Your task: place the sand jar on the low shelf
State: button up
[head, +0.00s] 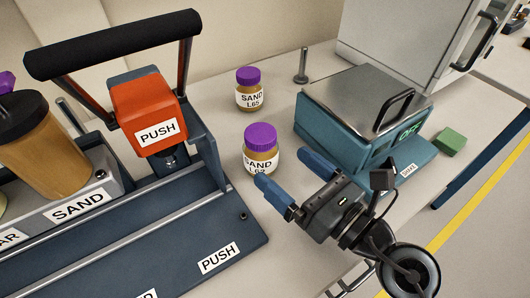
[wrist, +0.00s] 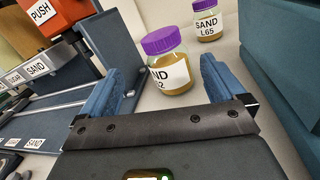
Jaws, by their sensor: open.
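Two sand jars with purple lids stand upright on the pale worktop. The nearer jar (head: 261,152), its label partly readable as L62, is just beyond my gripper (head: 287,176). The farther jar (head: 250,90) is labelled SAND L65. My gripper's blue fingers are spread apart with nothing between them. I cannot make out a low shelf.
A blue press with an orange PUSH block (head: 150,112) and black handle stands at left, beside a SAND-labelled holder (head: 85,203). A teal lidded device (head: 365,105) stands right of the jars, with a green block (head: 451,141) beyond it. A metal post (head: 301,68) stands behind.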

aim_at(253, 136)
jog(key=shift+w+a+n, duration=0.3)
jog(key=shift+w+n, duration=0.15)
jog(key=shift+w, duration=0.15)
jog(key=shift+w+a+n, duration=0.25)
jog(key=shift+w+n, duration=0.2)
jog(key=shift+w, duration=0.1)
jog(key=shift+p+x, duration=0.3)
jog(key=shift+x, duration=3.65)
jog(key=shift+s, duration=0.1)
jog(key=shift+c, duration=0.3)
jog(key=shift+r, duration=0.1)
jog(key=c, duration=1.4)
notch_tip(253, 136, up, 10)
jog(key=p, duration=0.2)
jog(key=shift+p, duration=0.4)
